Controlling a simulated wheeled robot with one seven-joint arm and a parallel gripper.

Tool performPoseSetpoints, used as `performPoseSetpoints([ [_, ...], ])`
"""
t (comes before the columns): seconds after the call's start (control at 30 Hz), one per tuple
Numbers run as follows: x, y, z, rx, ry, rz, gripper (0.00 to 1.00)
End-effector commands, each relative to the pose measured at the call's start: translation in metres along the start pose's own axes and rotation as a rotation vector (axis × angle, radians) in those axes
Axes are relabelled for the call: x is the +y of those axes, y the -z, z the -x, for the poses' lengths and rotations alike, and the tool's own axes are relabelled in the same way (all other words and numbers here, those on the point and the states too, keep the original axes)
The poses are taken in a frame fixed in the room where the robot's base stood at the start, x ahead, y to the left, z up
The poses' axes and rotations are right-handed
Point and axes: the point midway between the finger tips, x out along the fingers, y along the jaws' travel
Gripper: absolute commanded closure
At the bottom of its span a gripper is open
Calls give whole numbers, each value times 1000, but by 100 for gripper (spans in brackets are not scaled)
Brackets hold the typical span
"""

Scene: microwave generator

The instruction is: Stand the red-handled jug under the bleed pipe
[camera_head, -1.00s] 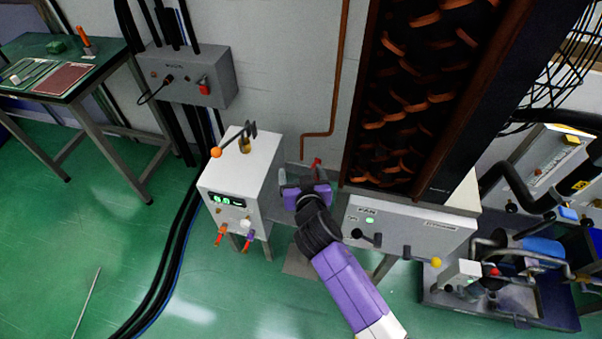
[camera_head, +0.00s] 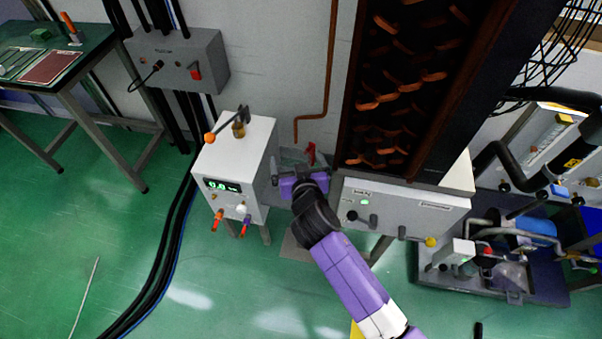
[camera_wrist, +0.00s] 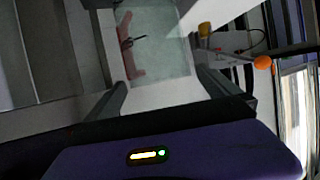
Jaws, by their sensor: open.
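The jug (camera_wrist: 165,60) shows in the wrist view as a pale, see-through shape beyond and between my fingers, with its red handle (camera_wrist: 131,45) on the left side. In the head view only a bit of red handle (camera_head: 311,153) stands out behind my gripper (camera_head: 297,168); the jug's body is hard to make out. My gripper is open in the gap between the white cabinet and the grey panel unit. The brown bleed pipe (camera_head: 325,75) runs down the wall and bends left, its end (camera_head: 296,140) just above the gripper area. Whether my fingers touch the jug I cannot tell.
A white cabinet (camera_head: 232,160) with an orange-knobbed lever stands close left of my gripper. A grey panel unit (camera_head: 400,210) with levers stands close right, below a tall dark column (camera_head: 420,90). Black cables (camera_head: 178,240) cross the green floor at left.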

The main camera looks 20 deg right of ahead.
Motion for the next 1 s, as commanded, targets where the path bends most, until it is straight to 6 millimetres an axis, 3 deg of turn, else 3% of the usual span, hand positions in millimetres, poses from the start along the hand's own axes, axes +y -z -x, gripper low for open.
performPoseSetpoints([
  [0.2, 0, -1, 48, 0, 2, 1, 0],
  [0.43, 0, -1, 86, 0, 1, 0, 0],
  [0.6, 0, 0, 98, 1, 1, 1, 0],
  [0.87, 0, 0, 101, 0, 0, 0, 0],
  [1.0, 2, -8, 107, -7, 13, 6, 0],
])
